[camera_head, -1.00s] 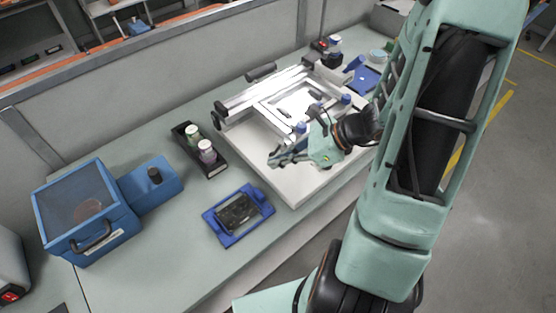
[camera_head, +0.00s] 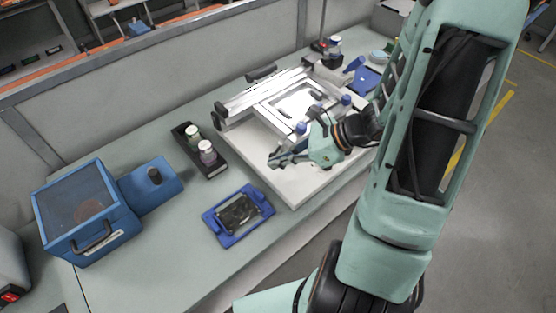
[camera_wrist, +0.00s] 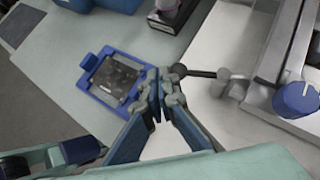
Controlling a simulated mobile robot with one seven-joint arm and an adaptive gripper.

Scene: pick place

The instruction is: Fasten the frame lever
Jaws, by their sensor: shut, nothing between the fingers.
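The metal frame (camera_head: 262,113) lies on a white base plate (camera_head: 294,194) on the bench. It has blue knobs, one (camera_wrist: 297,99) large at the right of the wrist view. In the wrist view a dark lever (camera_wrist: 200,73) with a rounded black end sticks out left from a grey pivot beside the frame. My gripper (camera_head: 272,160) is above the base plate's near left part. Its fingertips (camera_wrist: 160,84) are together, empty, and appear close to the lever's black end; I cannot tell if they touch. In the head view I cannot clearly pick out the lever.
A blue tray (camera_head: 226,240) with a dark panel lies left of the base plate. A black holder (camera_head: 213,170) with two jars stands behind it. Small items and a blue mat (camera_head: 366,78) lie at the far right.

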